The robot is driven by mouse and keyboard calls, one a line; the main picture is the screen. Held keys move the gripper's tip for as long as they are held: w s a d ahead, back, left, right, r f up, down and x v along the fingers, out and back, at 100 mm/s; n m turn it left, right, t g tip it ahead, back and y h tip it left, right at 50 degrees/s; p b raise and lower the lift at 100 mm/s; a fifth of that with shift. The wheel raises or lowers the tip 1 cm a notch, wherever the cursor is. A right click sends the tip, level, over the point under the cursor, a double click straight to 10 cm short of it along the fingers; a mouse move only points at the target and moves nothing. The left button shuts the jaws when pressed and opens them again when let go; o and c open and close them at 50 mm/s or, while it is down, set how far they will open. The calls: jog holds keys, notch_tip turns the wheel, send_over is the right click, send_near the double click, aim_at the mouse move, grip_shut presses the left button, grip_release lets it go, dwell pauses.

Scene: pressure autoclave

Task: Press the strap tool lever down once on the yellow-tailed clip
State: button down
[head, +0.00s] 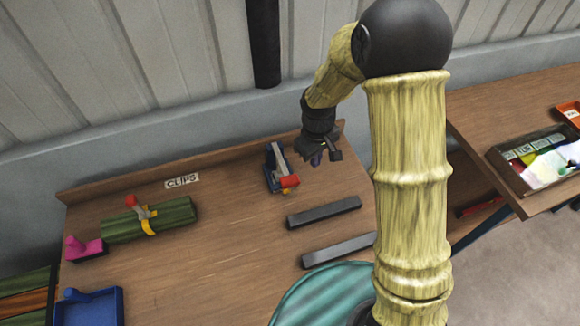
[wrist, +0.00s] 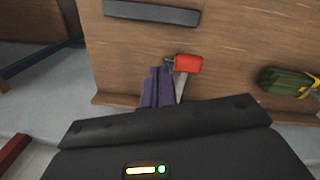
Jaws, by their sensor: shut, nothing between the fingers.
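A green bundle (head: 165,219) lies on the left of the bench, wrapped by a yellow strap (head: 148,222). A small grey piece with a red end (head: 131,201) stands on the strap. Bundle and strap also show at the right of the wrist view (wrist: 285,82). A blue-based device with a grey lever and red handle (head: 289,181) stands near the back of the bench. Its red handle (wrist: 188,63) is close to my fingertips in the wrist view. My gripper (head: 316,160) is shut and empty, its purple fingers (wrist: 158,72) just beside that lever. I cannot tell whether they touch.
Two dark bars (head: 324,212) lie right of the middle of the bench. A pink piece (head: 84,249) and a blue tray (head: 88,307) are at the left. A CLIPS label (head: 182,181) is at the back. A second table with a tray (head: 510,172) stands right.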

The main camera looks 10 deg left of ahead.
aim_at(288, 179)
jog(key=w+a+f+n+p, duration=0.1)
jog(key=a+f+n+p, duration=0.1)
jog(key=a, duration=0.6)
jog(key=shift+a+n+g+h+p, duration=0.3)
jog(key=shift+n+g+p, duration=0.1)
jog(key=shift+n+p, duration=0.5)
jog(key=shift+w+f, duration=0.1)
jog(key=shift+f, duration=0.1)
jog(key=shift+d+f+b, duration=0.2)
jog(key=shift+f+b, duration=0.95)
jog(key=shift+f, duration=0.55)
jog(key=shift+d+f+b, duration=0.2)
jog(key=shift+f+b, duration=0.95)
jog(key=shift+f, duration=0.5)
